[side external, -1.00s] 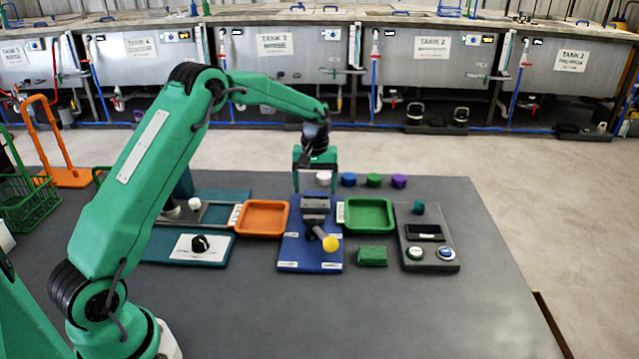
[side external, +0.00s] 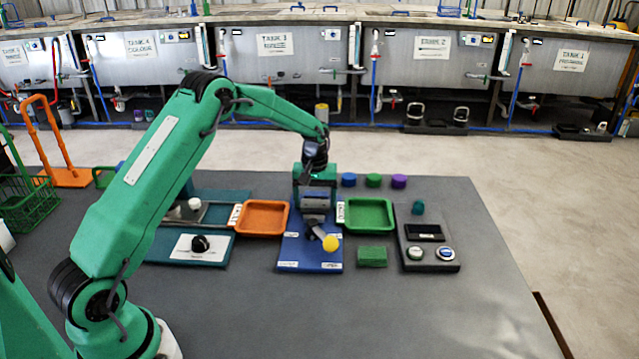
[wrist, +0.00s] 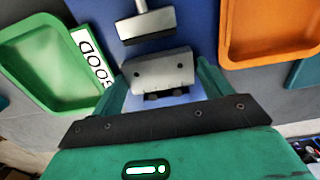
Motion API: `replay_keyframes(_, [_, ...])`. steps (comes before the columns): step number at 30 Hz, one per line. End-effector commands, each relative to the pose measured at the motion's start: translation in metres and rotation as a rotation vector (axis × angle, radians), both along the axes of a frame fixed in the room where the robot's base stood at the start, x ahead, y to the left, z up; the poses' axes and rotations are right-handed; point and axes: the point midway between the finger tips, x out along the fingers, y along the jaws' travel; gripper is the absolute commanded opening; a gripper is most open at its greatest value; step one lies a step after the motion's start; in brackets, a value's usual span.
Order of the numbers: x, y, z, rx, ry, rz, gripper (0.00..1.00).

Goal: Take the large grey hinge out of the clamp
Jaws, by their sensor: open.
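The large grey hinge (wrist: 158,74) is a grey plate with dark holes, at the middle of the wrist view. In the side view the grey block (side external: 317,199) at the clamp is partly covered by my gripper. The clamp (wrist: 146,24) sits on a blue base plate (side external: 309,255), with its yellow knob (side external: 330,243) toward the camera. My gripper (wrist: 160,82) is open, with one green finger on each side of the hinge. I cannot tell whether the fingers touch it.
A green tray (side external: 390,226) labelled GOOD lies right of the clamp, an orange tray (side external: 287,219) left. A green block (side external: 372,257) sits at the front right, beside a dark button box (side external: 428,262). Blue (side external: 349,180), green (side external: 374,180) and purple (side external: 399,181) cylinders stand behind.

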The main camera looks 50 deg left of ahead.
Motion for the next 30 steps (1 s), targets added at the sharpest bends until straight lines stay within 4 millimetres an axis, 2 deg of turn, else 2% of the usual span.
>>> replay_keyframes(1, [0.0, 0.0, 0.0, 0.0, 0.0, 0.0, 0.76])
replay_keyframes(8, [0.0, 0.0, 0.0, 0.0, 0.0, 0.0, 0.31])
replay_keyframes(20, [0.001, 0.0, 0.006, 0.001, -0.005, 0.0, 0.3])
replay_keyframes(26, [0.002, 0.001, 0.022, 0.001, -0.007, 0.0, 0.3])
replay_keyframes(30, [0.002, 0.001, 0.041, 0.002, -0.008, 0.0, 0.3])
